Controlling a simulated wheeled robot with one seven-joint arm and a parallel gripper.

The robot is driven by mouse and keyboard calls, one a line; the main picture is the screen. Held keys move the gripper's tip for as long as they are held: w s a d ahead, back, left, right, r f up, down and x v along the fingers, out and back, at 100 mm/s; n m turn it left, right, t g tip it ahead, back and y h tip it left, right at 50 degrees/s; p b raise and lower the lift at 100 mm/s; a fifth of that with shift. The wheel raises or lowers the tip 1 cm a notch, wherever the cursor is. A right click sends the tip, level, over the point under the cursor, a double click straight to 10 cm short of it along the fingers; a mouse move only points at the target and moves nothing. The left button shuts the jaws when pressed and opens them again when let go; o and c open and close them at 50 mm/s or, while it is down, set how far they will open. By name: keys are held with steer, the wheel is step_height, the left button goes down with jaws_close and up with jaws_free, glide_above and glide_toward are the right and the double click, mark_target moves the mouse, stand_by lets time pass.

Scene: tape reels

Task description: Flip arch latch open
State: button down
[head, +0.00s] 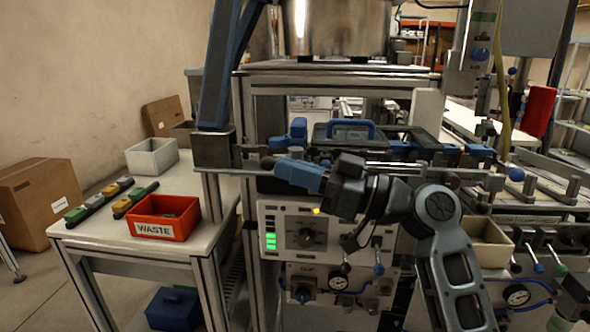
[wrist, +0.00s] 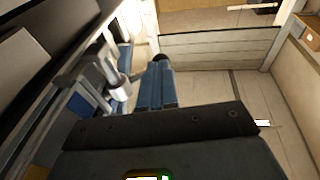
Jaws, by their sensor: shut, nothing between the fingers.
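My gripper (head: 298,175) is shut and empty, its blue fingers pointing left in front of the machine's upper rail in the head view. In the wrist view the closed blue fingers (wrist: 157,85) sit side by side, with a dark round knob (wrist: 160,58) at or just beyond their tips. I cannot tell whether they touch it. A blue arch-shaped handle (head: 351,124) stands upright over a dark unit behind the gripper in the head view. I cannot tell for sure whether it is the arch latch. Part of the rail is hidden behind my gripper.
A white control panel (head: 275,220) with a dial and green lights sits below the gripper. A red WASTE bin (head: 163,217) stands on the left side table (head: 110,232). A blue post (head: 220,70) rises left of the gripper. A steel bowl (head: 335,28) sits above.

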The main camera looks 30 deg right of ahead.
steer(key=m+t+h, duration=0.1)
steer(key=h, duration=0.1)
steer(key=m+t+h+p, duration=0.1)
steer(key=m+t+h, duration=0.1)
steer(key=w+a+m+t+h+p, duration=0.1)
steer(key=h, duration=0.2)
steer(key=shift+m, duration=0.3)
steer(key=shift+a, duration=0.15)
steer(key=shift+w+a+m+t+h+p, duration=0.1)
steer(key=shift+w+m+t+h+p, duration=0.2)
steer(key=shift+h, duration=0.25)
steer(key=shift+w+a+m+t+h+p, duration=0.1)
steer(key=shift+m+t+h, duration=0.1)
steer(key=shift+m+h, duration=0.3)
steer(key=shift+w, duration=0.1)
